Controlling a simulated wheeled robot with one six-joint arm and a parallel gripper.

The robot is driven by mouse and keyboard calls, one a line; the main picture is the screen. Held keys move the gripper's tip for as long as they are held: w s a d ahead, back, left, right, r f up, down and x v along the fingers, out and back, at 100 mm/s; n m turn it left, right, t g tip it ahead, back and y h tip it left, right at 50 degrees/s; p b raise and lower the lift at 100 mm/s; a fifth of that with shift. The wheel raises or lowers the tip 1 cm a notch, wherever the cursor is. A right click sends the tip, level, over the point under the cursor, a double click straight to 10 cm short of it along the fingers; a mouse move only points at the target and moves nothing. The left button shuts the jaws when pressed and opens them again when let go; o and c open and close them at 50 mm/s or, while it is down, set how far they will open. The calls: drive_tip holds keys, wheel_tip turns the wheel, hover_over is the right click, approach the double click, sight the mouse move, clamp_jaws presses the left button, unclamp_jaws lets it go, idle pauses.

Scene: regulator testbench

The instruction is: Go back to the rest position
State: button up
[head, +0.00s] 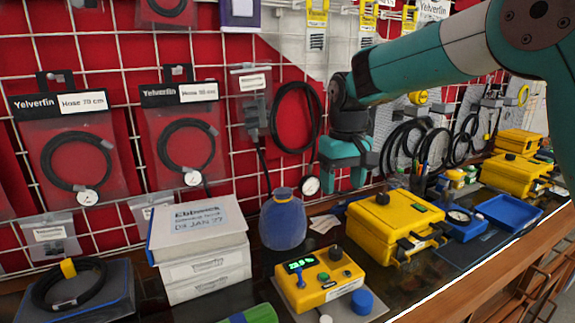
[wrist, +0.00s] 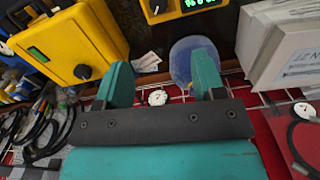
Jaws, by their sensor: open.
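My gripper (head: 345,174) hangs in front of the wire grid wall, above the bench, between the blue rounded container (head: 283,221) and the yellow case (head: 396,222). In the wrist view my gripper (wrist: 164,84) shows two teal fingers spread apart with nothing between them. The blue container (wrist: 190,58) lies beyond the fingers in that view. The yellow case (wrist: 68,46) is at its upper left. My arm reaches in from the upper right in the head view.
A yellow device with a green display (head: 318,279) sits at the bench front. Stacked white boxes (head: 205,268) stand left. Bagged hoses (head: 75,155) hang on the grid. A blue tray (head: 508,212) and more yellow cases (head: 515,174) are at right.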

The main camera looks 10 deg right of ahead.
drive_tip(key=s+a+n+y, duration=0.2)
drive_tip(key=s, duration=1.3)
drive_tip(key=s+a+n+y, duration=0.2)
drive_tip(key=s, duration=1.3)
drive_tip(key=shift+s+a+f, duration=0.2)
drive_tip(key=shift+s+f, duration=0.05)
drive_tip(key=shift+f, duration=0.2)
